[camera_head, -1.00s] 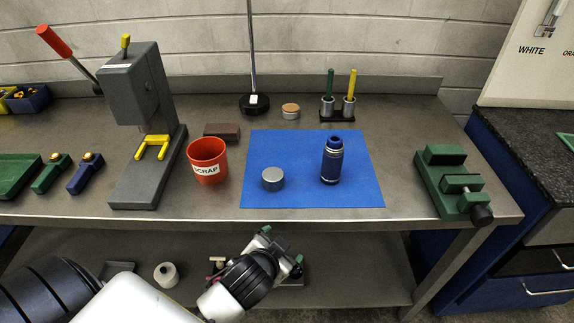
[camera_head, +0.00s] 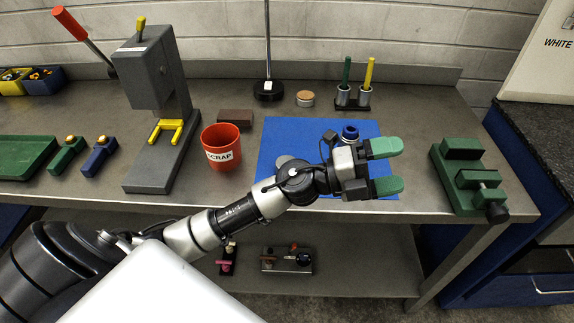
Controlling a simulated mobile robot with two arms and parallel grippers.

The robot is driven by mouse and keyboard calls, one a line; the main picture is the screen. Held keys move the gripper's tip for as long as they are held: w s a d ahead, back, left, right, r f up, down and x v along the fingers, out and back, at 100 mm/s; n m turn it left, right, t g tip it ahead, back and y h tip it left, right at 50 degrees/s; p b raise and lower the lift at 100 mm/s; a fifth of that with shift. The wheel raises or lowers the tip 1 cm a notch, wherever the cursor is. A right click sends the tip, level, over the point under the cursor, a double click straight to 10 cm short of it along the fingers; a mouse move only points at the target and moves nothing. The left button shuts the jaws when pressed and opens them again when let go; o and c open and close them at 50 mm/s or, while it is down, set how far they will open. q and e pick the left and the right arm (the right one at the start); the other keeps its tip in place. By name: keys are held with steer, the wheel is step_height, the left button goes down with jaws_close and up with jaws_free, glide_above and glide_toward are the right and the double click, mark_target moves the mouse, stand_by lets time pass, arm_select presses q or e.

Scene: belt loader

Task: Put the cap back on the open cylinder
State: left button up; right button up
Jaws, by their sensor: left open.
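The open cylinder (camera_head: 349,132) is dark with a blue top and stands on the blue mat (camera_head: 279,133). Only its top shows behind my left gripper. The silver cap (camera_head: 283,160) sits on the mat to the left, mostly hidden behind my left wrist. My left gripper (camera_head: 396,167) is open, its two green-tipped fingers apart and pointing right. In the picture it lies in front of the cylinder and over the mat's right part. I see nothing between its fingers. My right gripper is not in view.
A red scrap bin (camera_head: 221,146) and a grey press (camera_head: 155,104) with a yellow fork stand left of the mat. A green vise (camera_head: 468,178) is at the right edge. A pen holder (camera_head: 353,97), a cork-topped jar (camera_head: 305,98) and a stand base (camera_head: 268,90) stand behind.

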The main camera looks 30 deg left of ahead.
arm_select(q)
step_height(320, 180, down, 4)
steer(key=m+g+y, duration=0.2)
steer(key=m+g, duration=0.6)
steer(key=g+y, duration=0.3)
steer(key=y, duration=1.3)
glide_above(286, 163)
steer(key=f, duration=0.2)
steer(key=shift+r+n, duration=0.1)
steer(key=shift+n, duration=0.2)
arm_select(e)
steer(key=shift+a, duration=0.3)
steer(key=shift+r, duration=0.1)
arm_select(q)
steer(key=shift+f+p, duration=0.55)
steer(key=shift+f, duration=2.3)
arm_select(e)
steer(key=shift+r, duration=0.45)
